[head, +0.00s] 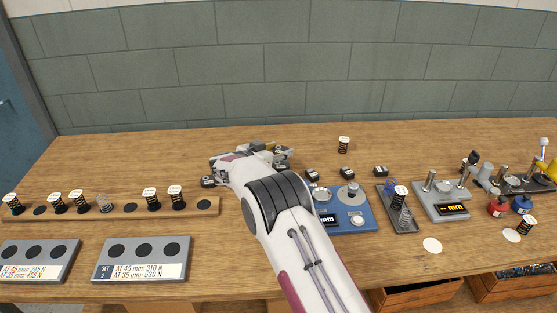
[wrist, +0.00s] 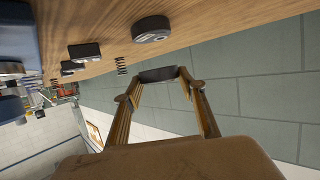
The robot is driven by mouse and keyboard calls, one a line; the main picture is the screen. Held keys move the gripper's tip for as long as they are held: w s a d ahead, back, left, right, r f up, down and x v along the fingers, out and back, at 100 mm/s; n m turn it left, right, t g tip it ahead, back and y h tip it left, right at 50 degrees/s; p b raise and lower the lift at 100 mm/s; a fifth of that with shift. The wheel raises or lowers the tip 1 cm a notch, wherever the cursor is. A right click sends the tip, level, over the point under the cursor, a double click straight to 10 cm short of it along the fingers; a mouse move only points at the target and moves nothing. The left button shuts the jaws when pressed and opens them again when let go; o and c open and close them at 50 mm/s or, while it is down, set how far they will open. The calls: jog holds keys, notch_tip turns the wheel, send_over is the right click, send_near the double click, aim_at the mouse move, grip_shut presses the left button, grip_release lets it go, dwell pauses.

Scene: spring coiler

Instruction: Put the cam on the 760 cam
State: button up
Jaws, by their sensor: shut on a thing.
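My gripper (wrist: 158,76) is shut on a dark, flat piece, the cam (wrist: 157,73), held between its two fingertips. In the head view my gripper (head: 275,152) is at the back of the bench, partly hidden by my own arm, and the cam is not clear there. Small black blocks with pale tops stand along the bench: one left of my wrist (head: 208,182) and several to the right, such as one (head: 312,173) behind the blue machine. A rounded black block (wrist: 152,28) is near the held cam in the wrist view. Which one is the 760 cam cannot be read.
A blue machine (head: 357,222) with a display stands right of my arm. A grey tray (head: 402,222) and a grey gauge (head: 437,210) are farther right. A wooden rack (head: 130,209) of springs lies left. A lone spring (head: 344,145) stands at the back.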

aim_at(278, 166)
jog(key=shift+f, duration=1.8)
jog(key=shift+f, duration=0.1)
jog(key=o, duration=1.3)
jog(key=shift+f, duration=0.1)
jog(key=shift+a, duration=0.1)
jog(key=shift+s+a+r, duration=0.3)
jog(key=shift+s+r, duration=0.1)
jog(key=shift+s, duration=0.05)
jog(key=v, duration=1)
jog(key=shift+s+a, duration=0.25)
jog(key=shift+s, duration=0.05)
